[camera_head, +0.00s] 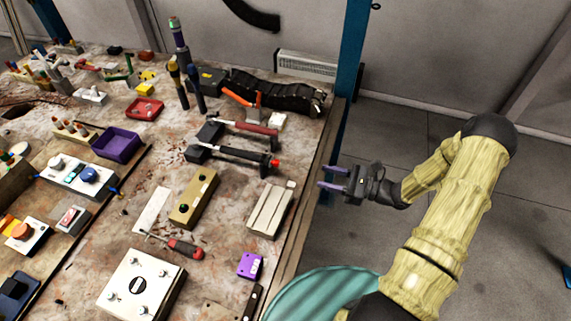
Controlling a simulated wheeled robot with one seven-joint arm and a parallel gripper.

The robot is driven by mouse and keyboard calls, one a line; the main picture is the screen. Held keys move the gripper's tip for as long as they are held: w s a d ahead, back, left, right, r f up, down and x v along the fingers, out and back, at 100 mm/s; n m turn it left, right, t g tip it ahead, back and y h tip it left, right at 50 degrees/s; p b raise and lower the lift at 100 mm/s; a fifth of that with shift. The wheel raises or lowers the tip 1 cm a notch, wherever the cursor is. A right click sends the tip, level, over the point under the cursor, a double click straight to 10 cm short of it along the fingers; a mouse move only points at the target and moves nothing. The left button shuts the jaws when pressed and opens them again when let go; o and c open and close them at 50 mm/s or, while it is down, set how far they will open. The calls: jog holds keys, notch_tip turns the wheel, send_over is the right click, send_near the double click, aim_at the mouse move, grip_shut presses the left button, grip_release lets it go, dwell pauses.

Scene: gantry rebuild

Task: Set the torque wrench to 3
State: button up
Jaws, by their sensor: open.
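Two long wrench-like tools lie side by side near the middle of the table, each with its left end at a dark block. The nearer tool (236,154) has a black grip and a red end at the right. The farther tool (245,126) has a dark red grip. I cannot tell for sure which is the torque wrench, and no scale or number is readable. My gripper (320,178) is open and empty, its two purple fingers pointing left. In the picture it is right of both tools, by the table's right edge, apart from them.
The table (105,195) is crowded. An orange-handled tool (242,98) and a black cable chain (275,92) lie behind the tools. In front are a brass-coloured box (194,198), a pale grooved block (270,210) and a screwdriver (185,248). A blue post (352,55) stands behind my gripper.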

aim_at(275, 163)
jog(key=p+x, duration=0.3)
jog(key=x, duration=1.1)
jog(key=shift+w+d, duration=0.1)
jog(key=c, duration=0.9)
jog(key=shift+c, duration=0.2)
